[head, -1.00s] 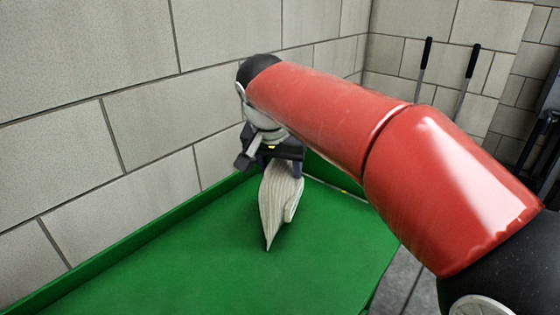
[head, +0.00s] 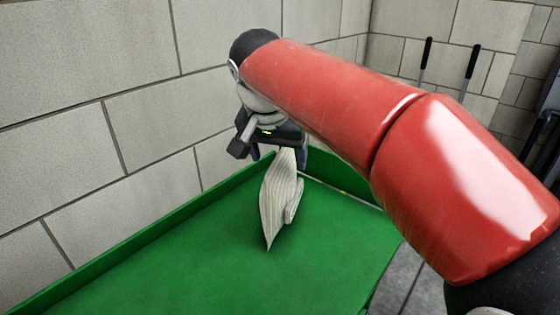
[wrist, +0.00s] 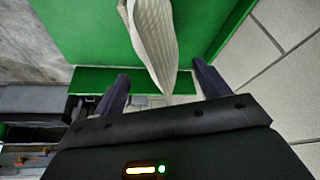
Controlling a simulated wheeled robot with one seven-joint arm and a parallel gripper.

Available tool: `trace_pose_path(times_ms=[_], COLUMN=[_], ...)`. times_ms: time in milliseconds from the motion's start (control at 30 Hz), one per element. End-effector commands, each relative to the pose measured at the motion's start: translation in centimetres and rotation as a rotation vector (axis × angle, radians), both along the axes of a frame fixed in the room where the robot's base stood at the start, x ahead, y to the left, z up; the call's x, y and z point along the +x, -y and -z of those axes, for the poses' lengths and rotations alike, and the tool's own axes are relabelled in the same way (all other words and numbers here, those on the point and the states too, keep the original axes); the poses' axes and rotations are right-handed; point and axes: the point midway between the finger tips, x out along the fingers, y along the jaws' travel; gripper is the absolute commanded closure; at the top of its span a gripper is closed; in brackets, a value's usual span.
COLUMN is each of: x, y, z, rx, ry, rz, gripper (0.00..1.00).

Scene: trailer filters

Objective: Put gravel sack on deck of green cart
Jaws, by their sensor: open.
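The gravel sack (head: 278,203), pale with fine stripes, stands on the green deck of the cart (head: 200,265) near its far end. It also shows in the wrist view (wrist: 155,40), its narrow end pointing toward my gripper. My gripper (head: 280,158) is above the sack, its fingers spread and apart from it. In the wrist view the fingers of my gripper (wrist: 160,85) are wide open with the sack's tip between them and nothing gripped. The far upper part of the sack is partly hidden by my gripper in the head view.
A block wall (head: 90,120) runs close along the left of the cart, behind its raised green rim (head: 140,243). Two dark-handled tools (head: 470,62) lean at the back wall. The near part of the deck is clear. Grey floor (head: 400,280) shows to the right.

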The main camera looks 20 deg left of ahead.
Motion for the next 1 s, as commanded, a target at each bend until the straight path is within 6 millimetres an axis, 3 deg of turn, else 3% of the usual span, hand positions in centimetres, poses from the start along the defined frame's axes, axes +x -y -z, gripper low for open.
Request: trace_pose_path(times_ms=[100, 300, 500, 767, 867, 967, 1000], x=[-1.0, -2.4, -2.9, -2.9, -2.5, -2.0, -2.0], y=[0.0, 0.2, 0.3, 0.6, 2.7, 7.1, 9.4], z=[-2.9, -6.0, -7.0, -7.1, -7.0, -6.6, -6.2], rx=[0.003, 0.002, 0.0, -0.002, -0.009, -0.023, -0.028], ry=[0.002, 0.001, -0.001, 0.0, 0.007, 0.017, 0.02], rz=[-0.001, -0.002, -0.001, 0.001, 0.003, 0.004, 0.005], gripper=[0.26, 0.26, 0.26, 0.26, 0.26, 0.26, 0.26])
